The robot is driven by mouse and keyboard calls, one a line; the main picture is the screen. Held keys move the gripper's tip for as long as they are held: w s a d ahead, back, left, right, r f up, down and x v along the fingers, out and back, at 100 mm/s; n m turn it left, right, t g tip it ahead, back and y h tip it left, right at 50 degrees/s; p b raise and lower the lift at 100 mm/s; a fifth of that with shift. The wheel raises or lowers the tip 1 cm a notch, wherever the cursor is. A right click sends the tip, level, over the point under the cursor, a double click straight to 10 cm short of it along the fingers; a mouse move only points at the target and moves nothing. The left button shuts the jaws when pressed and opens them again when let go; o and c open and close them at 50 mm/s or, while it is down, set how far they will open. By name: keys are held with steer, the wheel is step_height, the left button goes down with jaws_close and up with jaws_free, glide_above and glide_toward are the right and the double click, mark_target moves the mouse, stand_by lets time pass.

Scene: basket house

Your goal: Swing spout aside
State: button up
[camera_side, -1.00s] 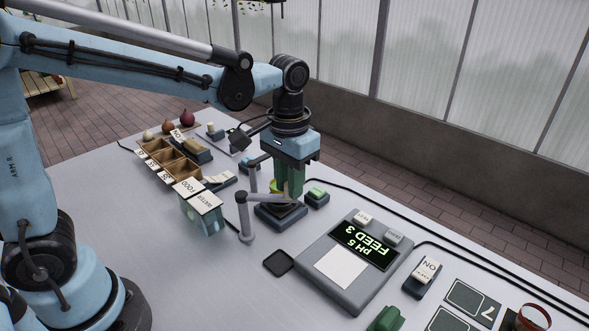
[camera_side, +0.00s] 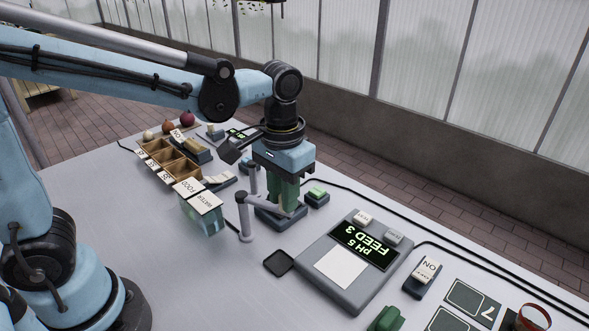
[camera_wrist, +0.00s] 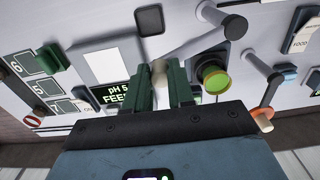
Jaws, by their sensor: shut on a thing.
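A grey spout has an upright post (camera_side: 246,220) and a level arm (camera_side: 268,204), which also shows in the wrist view (camera_wrist: 190,48). My gripper (camera_side: 290,203), with green fingers, is shut on the outer end of that arm, and the arm runs between the fingers in the wrist view (camera_wrist: 163,88). A round yellow-green cup (camera_wrist: 214,80) on a dark base (camera_side: 268,224) sits beside the fingers. My fingers hide the cup in the side view.
A second grey post (camera_side: 253,180) stands behind; its arm has an orange tip (camera_wrist: 263,117). A display panel (camera_side: 335,270) lies to the right, a green button (camera_side: 316,194) close behind my gripper. A WATER/FOOD tank (camera_side: 203,216) and wooden tray (camera_side: 172,160) stand left.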

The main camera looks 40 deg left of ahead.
steer(key=shift+d, duration=0.1)
steer(key=shift+s+d, duration=0.15)
steer(key=shift+s, duration=0.65)
steer(key=shift+s+d, duration=0.1)
steer(key=shift+s, duration=0.65)
steer(key=o, duration=1.6)
steer(key=shift+c, duration=0.2)
step_height(320, 180, up, 7)
steer(key=shift+a, duration=0.1)
